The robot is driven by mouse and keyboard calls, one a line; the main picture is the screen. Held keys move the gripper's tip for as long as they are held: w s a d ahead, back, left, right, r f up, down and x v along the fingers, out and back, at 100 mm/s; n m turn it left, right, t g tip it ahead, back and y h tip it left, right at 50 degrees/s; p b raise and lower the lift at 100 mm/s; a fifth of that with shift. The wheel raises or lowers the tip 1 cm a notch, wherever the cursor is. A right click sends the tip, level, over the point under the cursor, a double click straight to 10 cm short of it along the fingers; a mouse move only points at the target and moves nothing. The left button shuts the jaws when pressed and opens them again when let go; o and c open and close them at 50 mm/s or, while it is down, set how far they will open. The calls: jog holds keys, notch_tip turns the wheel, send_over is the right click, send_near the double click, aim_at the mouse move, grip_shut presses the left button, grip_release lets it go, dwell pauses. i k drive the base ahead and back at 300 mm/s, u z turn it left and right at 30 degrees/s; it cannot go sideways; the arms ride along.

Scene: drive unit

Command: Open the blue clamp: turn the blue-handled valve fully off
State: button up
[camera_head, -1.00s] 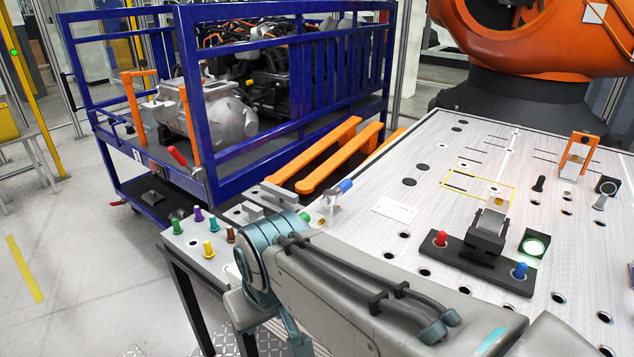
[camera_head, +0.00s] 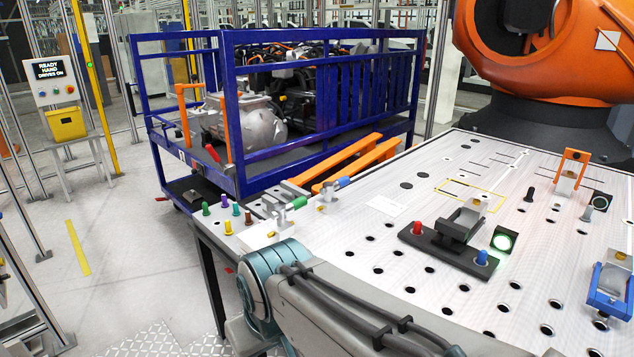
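A blue clamp (camera_head: 607,299) stands on the table at the right edge of the picture, with a grey and yellowish piece at its top. I cannot tell from here whether its jaw is closed. A valve with a blue handle (camera_head: 342,182) sits near the left side of the table. Its handle slants up to the right from a pale metal body. A green handle (camera_head: 299,202) is close to its left. My arm crosses the bottom middle of the picture, in front of the table. My gripper is out of view.
A blue cart (camera_head: 230,175) stands behind left. An orange robot (camera_head: 540,60) stands behind. Floor at left is clear.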

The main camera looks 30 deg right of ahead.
aim_at(328, 188)
jog(key=u, duration=0.5)
jog(key=i, duration=0.75)
jog(key=z, duration=2.5)
jog(key=i, duration=0.45)
jog(key=u, duration=0.05)
